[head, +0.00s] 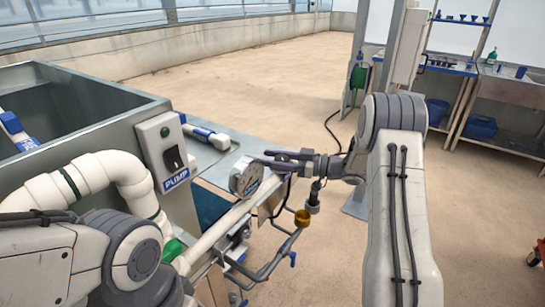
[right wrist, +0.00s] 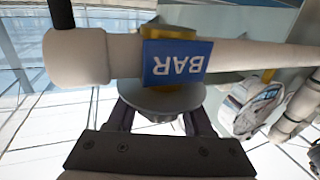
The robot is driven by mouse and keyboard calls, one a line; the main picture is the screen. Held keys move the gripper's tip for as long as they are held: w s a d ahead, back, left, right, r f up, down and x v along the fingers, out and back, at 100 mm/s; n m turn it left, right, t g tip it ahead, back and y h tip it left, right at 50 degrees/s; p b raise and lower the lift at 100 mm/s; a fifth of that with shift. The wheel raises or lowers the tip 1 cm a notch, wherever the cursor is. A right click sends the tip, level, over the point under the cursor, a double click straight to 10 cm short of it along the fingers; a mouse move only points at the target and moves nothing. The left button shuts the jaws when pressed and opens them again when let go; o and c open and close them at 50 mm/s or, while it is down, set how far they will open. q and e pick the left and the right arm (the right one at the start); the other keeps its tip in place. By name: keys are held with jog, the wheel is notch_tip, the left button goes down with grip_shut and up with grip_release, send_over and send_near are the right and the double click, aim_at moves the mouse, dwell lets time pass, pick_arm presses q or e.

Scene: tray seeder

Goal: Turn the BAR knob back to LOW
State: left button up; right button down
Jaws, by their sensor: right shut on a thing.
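In the right wrist view the BAR knob (right wrist: 160,100) is a grey round disc between the two fingers of my right gripper (right wrist: 158,112). The gripper is shut on it. A blue BAR label (right wrist: 178,63), upside down in this view, sits on the white pipe (right wrist: 115,55) beside the knob. In the head view my right gripper (head: 278,160) reaches left near the round gauge (head: 245,177); I cannot make out the knob there. No LOW marking or pointer can be read. My left arm shows at the lower left, but its gripper is not in view.
A grey box with a black switch (head: 173,158) and a PUMP label (head: 176,180) stands left of the gauge. A metal basin (head: 100,128) is behind it. Thin pipework with a brass-coloured fitting (head: 302,217) lies below my right gripper. Open floor (head: 260,75) lies beyond.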

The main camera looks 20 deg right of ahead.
dwell(0.4)
jog(key=shift+c, duration=1.5)
grip_release()
jog(key=b+v, duration=0.1)
jog(key=v, duration=0.9)
jog(key=shift+d, duration=0.25)
